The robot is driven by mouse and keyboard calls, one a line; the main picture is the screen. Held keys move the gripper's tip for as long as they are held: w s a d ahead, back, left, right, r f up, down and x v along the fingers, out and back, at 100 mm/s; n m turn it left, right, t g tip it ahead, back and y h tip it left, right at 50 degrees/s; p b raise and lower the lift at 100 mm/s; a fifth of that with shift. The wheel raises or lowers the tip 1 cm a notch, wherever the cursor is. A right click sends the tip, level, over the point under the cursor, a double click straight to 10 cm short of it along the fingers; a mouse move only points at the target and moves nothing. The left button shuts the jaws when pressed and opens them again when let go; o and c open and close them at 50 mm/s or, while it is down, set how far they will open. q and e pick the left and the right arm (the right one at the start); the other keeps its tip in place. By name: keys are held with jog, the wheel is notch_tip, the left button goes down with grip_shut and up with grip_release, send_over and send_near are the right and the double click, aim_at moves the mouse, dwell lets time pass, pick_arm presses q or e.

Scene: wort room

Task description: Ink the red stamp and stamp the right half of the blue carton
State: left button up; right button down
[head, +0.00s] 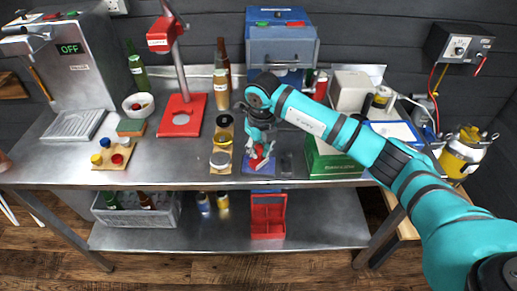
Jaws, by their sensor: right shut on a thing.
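My right gripper (259,147) reaches in from the right and points down over the front of the steel bench. It is shut on the red stamp (258,157), which is partly hidden by the fingers. The stamp is just above or on a flat blue piece (250,170) near the bench's front edge; I cannot tell if they touch, or whether this piece is the blue carton. A small dark grey item (287,164), possibly an ink pad, lies just right of it. My left gripper is out of view.
A wooden board with round tins (221,161) stands close left of the gripper. A green box (335,163) is at right, a blue machine (282,45) behind. A red press stand (182,115) is further left. The lower shelf holds a red carrier (268,216) and a grey crate (138,213).

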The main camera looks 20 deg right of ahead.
jog(key=shift+s, duration=0.1)
jog(key=shift+r+p, duration=0.6)
jog(key=shift+r, duration=0.2)
jog(key=shift+r+p, duration=1.25)
jog(key=shift+r, duration=1.4)
